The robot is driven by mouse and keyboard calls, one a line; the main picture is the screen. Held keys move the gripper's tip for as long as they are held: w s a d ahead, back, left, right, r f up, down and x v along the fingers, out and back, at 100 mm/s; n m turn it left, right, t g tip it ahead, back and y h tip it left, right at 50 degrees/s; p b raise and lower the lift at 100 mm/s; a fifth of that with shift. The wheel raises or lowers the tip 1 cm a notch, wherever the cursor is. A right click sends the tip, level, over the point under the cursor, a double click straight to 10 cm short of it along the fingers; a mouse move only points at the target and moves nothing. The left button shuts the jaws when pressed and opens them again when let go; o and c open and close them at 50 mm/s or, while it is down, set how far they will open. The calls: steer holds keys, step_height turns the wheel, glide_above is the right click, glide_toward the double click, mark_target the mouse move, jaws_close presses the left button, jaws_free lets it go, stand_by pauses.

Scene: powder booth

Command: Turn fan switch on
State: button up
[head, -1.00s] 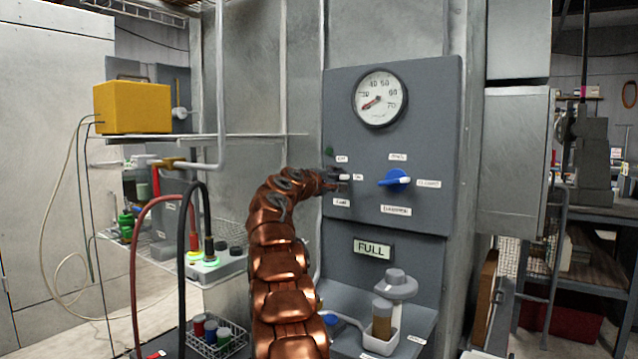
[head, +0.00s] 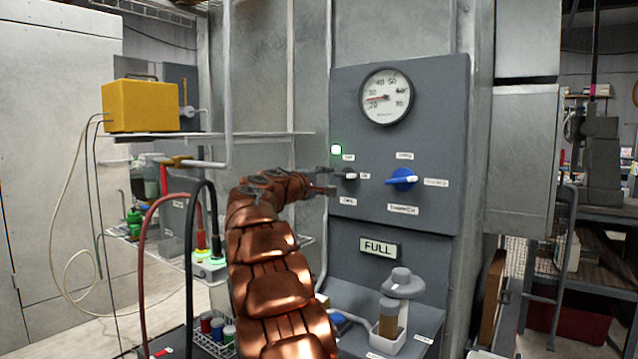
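The small dark rotary switch (head: 349,174) sits on the upper left of the grey control panel (head: 420,140), with small labels above, right and below. The right label seems to read ON, and the knob seems to point towards it; the print is blurred. A green lamp (head: 336,150) above it is lit. My gripper (head: 330,181) is just left of the switch, its two fingers apart with nothing seen between them. I cannot tell whether a fingertip touches the knob.
A round gauge (head: 387,97) is above, and a blue knob (head: 402,179) is to the right. A FULL sign (head: 378,248) and a powder cup (head: 389,318) are below. Red and black hoses (head: 146,250) and a yellow box (head: 140,106) are on the left.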

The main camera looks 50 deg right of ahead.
steer(key=a, duration=0.3)
steer(key=shift+s, duration=0.1)
stand_by(0.6)
